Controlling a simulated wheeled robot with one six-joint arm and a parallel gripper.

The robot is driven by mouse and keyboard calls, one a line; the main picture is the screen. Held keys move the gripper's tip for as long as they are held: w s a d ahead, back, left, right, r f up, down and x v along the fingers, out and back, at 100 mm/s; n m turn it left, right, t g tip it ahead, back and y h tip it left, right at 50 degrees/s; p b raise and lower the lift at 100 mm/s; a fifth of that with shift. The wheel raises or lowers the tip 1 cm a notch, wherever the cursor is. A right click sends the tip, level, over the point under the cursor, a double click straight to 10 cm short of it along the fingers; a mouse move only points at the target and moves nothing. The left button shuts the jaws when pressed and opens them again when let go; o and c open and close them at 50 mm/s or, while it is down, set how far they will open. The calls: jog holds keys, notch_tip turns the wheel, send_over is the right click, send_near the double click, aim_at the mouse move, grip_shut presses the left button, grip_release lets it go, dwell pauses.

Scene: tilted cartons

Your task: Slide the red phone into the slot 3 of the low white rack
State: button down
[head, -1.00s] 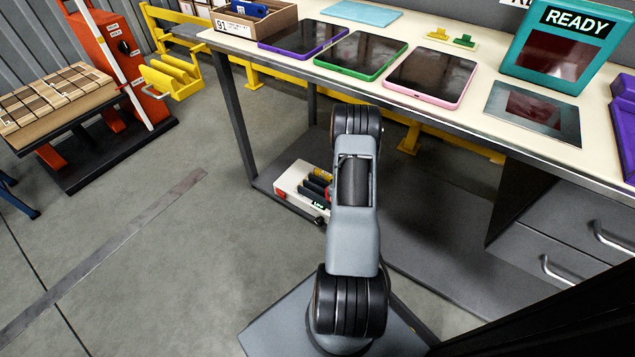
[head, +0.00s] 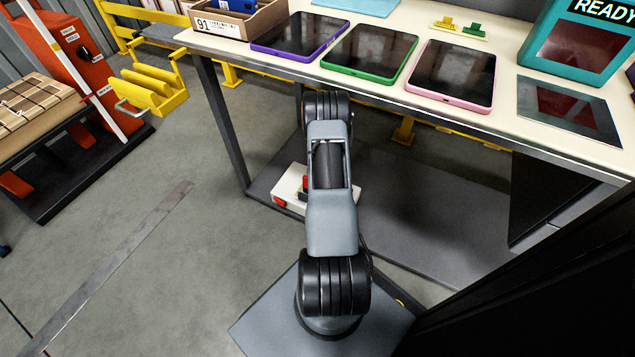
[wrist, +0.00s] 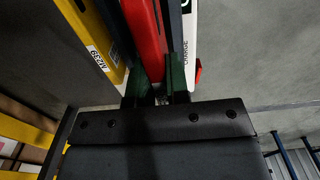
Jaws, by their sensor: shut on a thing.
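The red phone (wrist: 146,38) stands on edge in the wrist view, between the dark green fingertips of my gripper (wrist: 155,88), which is shut on it. The low white rack (head: 290,186) is on the shelf under the bench in the head view. My arm covers much of it and hides my gripper there. In the wrist view a white piece (wrist: 189,45) with a "CHANGE" label, likely the rack's side, lies just right of the phone, with a dark slab (wrist: 174,28) between. A yellow item (wrist: 88,35) with a label stands left. The slot numbers and the phone's lower end cannot be made out.
The bench top holds purple (head: 300,34), green (head: 370,54) and pink (head: 455,72) framed tablets above the shelf. The bench leg (head: 222,125) stands left of the rack. The shelf right of the rack (head: 420,235) is clear. A yellow holder (head: 152,90) is at left.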

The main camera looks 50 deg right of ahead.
jog(key=shift+d+f+b, duration=0.1)
jog(key=shift+f+b, duration=2.3)
jog(key=shift+f, duration=0.65)
jog(key=c, duration=1)
grip_release()
notch_tip(320, 180, up, 12)
jog(key=p, duration=0.5)
jog(key=shift+p, duration=0.3)
